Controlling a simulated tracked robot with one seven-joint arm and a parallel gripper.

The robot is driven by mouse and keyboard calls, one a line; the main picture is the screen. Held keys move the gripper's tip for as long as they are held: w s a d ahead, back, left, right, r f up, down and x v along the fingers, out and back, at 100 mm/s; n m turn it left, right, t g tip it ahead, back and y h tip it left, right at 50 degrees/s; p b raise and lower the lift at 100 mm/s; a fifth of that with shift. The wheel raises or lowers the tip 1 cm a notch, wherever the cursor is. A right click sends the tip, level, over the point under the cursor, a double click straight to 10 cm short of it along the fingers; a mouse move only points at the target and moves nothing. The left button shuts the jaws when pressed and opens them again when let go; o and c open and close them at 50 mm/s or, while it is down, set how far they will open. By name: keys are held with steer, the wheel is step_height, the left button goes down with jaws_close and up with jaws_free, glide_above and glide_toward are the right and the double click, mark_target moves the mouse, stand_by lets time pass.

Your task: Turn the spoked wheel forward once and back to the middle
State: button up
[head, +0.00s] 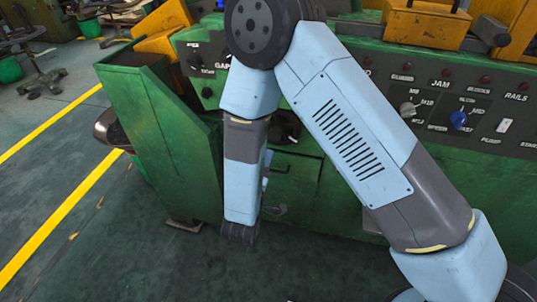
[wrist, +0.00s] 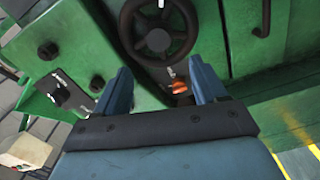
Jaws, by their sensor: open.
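The spoked wheel (wrist: 158,32) is dark, with a round hub and a few spokes. It sits on the green machine front at the top middle of the wrist view, its upper rim cut off by the frame. My gripper (wrist: 162,80) is open, its two blue fingers spread below the wheel in the picture. Nothing is held between them, and they look apart from the rim. A small orange-red part (wrist: 178,87) shows between the fingers with a pale marker above it. In the head view my arm hides much of this area.
The green machine (head: 165,130) carries a panel of knobs, including a blue knob (head: 458,119). Left of the wheel in the wrist view are dark knobs (wrist: 47,50) and a switch (wrist: 60,96); right is a dark handle (wrist: 262,18). Floor is open at lower left.

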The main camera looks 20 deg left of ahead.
steer(key=shift+s+d, duration=0.1)
steer(key=shift+s, duration=0.95)
